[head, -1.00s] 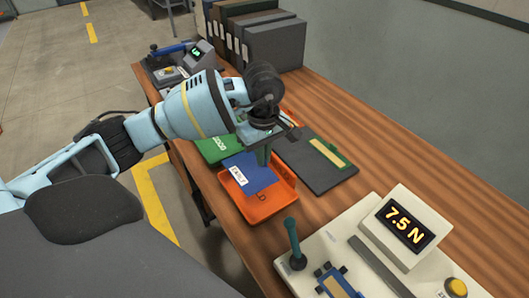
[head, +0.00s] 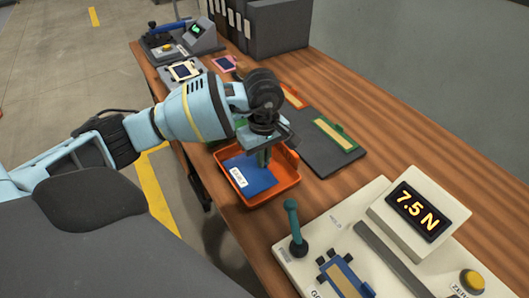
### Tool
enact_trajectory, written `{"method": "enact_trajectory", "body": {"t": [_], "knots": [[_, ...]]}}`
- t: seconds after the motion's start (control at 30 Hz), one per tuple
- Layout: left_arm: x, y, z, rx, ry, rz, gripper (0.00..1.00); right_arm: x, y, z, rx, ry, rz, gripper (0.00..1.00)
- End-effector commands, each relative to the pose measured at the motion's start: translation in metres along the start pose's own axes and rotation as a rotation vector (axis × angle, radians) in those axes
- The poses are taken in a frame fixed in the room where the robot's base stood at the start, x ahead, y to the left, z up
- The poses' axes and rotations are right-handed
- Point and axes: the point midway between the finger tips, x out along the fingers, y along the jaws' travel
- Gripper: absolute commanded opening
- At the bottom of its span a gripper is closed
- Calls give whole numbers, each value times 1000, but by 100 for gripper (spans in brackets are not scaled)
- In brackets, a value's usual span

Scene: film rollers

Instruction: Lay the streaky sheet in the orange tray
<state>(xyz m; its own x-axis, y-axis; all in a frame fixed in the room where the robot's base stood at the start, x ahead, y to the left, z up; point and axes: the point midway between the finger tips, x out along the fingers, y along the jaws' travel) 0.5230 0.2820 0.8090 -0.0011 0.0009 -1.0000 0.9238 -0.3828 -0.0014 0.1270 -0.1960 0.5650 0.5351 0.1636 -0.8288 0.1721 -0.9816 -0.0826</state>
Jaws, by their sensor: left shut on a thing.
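My left gripper (head: 263,159) points down over the tray and is shut on the sheet's back part. The fingers and wrist hide that edge, so I cannot tell whether the sheet fully touches the tray floor. My right gripper is not in view.
Grey binders (head: 279,28) stand behind. Bare wood lies at right.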

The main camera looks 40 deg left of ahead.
Motion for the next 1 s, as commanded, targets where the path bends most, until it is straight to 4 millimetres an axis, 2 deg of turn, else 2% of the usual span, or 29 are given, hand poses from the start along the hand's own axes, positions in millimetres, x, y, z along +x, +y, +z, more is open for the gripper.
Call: {"method": "enact_trajectory", "body": {"t": [0.27, 0.3, 0.5, 0.67, 0.83, 1.0], "knots": [[1, 0, 0, 0, 1, 2, 0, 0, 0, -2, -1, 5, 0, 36], [1, 0, 0, 0, 0, 2, 7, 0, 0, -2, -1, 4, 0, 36], [1, 0, 0, 0, 0, 1, 31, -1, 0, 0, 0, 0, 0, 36], [1, 0, 0, 0, 0, 1, 31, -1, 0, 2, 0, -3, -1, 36], [2, 0, 0, 0, 0, 1, 50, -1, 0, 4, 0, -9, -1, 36], [2, 0, 0, 0, 0, 1, 53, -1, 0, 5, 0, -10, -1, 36]]}}
